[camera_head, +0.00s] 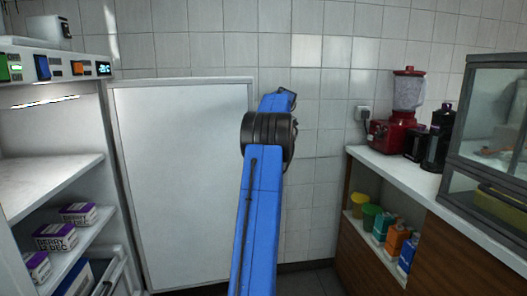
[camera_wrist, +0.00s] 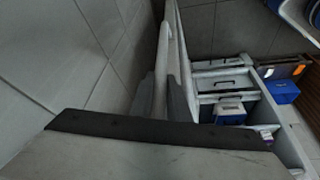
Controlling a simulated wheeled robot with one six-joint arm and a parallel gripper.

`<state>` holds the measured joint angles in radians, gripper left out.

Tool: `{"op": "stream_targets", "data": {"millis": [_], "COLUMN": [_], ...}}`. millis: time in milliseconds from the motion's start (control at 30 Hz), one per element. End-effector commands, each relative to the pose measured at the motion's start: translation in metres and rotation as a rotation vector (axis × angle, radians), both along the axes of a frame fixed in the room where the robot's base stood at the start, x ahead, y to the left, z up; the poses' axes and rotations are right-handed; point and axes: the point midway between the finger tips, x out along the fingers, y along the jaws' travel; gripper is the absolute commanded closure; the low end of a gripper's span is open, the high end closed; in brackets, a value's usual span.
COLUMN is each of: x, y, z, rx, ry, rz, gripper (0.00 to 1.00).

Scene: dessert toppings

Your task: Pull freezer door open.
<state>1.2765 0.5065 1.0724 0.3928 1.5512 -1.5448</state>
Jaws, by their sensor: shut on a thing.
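The freezer door (camera_head: 185,180) is a large white panel. In the head view it stands swung wide open to the right of the freezer (camera_head: 50,178), in front of the tiled wall. My gripper (camera_wrist: 163,98) shows in the wrist view, its two grey fingers shut on the white door handle (camera_wrist: 164,55), a long bar along the door. The door is seen nearly edge-on there. In the head view my gripper and the handle are hidden behind the door and my blue arm.
The freezer's open shelves hold several berry boxes (camera_head: 56,236). Its drawers (camera_wrist: 226,84) show in the wrist view. At the right, a counter (camera_head: 384,154) carries a red blender (camera_head: 408,92) and a glass case (camera_head: 490,140). Colourful bottles (camera_head: 396,240) stand on a shelf below.

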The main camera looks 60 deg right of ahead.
Motion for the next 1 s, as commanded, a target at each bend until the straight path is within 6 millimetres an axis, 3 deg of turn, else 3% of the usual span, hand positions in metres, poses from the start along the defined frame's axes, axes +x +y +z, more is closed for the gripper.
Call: {"op": "stream_targets", "data": {"millis": [433, 467, 533, 833, 1000], "x": [0.0, 0.0, 0.0, 0.0, -0.005], "y": [0.0, 0.0, 0.0, 0.0, -0.002], "z": [0.0, 0.0, 0.0, 0.001, 0.012], "rx": [0.0, 0.0, 0.0, 0.0, -0.002], "ry": [0.0, 0.0, 0.0, 0.0, -0.001], "rz": [-0.001, -0.001, -0.001, -0.001, -0.002], "gripper": [1.0, 0.8, 0.66, 0.66, 0.66]}}
